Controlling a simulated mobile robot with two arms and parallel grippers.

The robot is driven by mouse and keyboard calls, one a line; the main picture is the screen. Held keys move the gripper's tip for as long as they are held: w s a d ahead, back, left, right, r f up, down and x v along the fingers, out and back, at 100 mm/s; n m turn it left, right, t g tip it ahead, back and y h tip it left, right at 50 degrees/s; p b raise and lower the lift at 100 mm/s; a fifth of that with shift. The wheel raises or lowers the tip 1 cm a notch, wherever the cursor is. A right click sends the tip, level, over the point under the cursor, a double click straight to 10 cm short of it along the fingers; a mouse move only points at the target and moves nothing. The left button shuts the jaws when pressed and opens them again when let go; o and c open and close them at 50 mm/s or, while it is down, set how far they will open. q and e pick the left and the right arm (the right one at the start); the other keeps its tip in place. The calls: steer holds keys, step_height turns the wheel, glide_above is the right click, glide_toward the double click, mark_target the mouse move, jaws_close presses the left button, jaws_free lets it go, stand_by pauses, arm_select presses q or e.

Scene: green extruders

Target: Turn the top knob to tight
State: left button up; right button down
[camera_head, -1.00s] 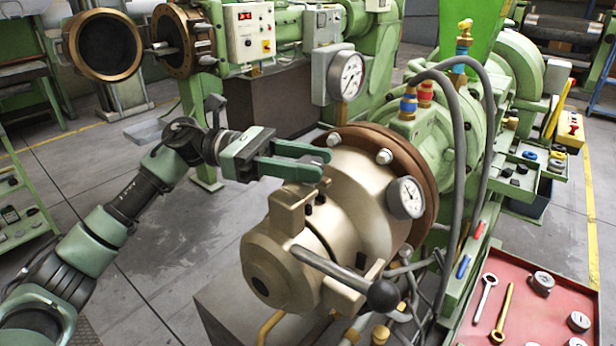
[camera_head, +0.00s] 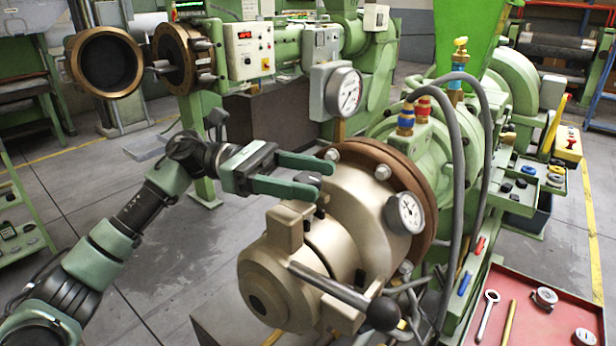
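The bronze-coloured die head (camera_head: 345,215) of the green extruder stands at centre, with several steel bolts on its brown flange (camera_head: 410,180). A small dark knob-like part (camera_head: 308,179) shows at the top of the head, between the fingertips of my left gripper (camera_head: 322,178). The green fingers are apart, one on the far side and one on the near side of this part. I cannot tell whether they touch it. The near finger hides its lower part. A long lever with a black ball end (camera_head: 383,313) sticks out at the front. My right gripper is not in view.
Pressure gauges (camera_head: 404,213) and (camera_head: 343,91) stand near the head. Grey hoses (camera_head: 484,130) arch over the extruder at right. A red tray (camera_head: 550,320) with tools is at lower right. Open floor (camera_head: 185,250) lies left of the head.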

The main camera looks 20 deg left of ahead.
mark_target(295, 176)
arm_select(q)
steer(key=a, duration=0.2)
steer(key=a+b, duration=0.1)
steer(key=a, duration=0.1)
steer(key=a+b, duration=0.1)
steer(key=a, duration=0.1)
steer(key=shift+w+a+f, duration=0.1)
steer(key=shift+w+a, duration=0.15)
steer(key=shift+a, duration=0.1)
steer(key=shift+a+b, duration=0.3)
steer(key=shift+a, duration=0.3)
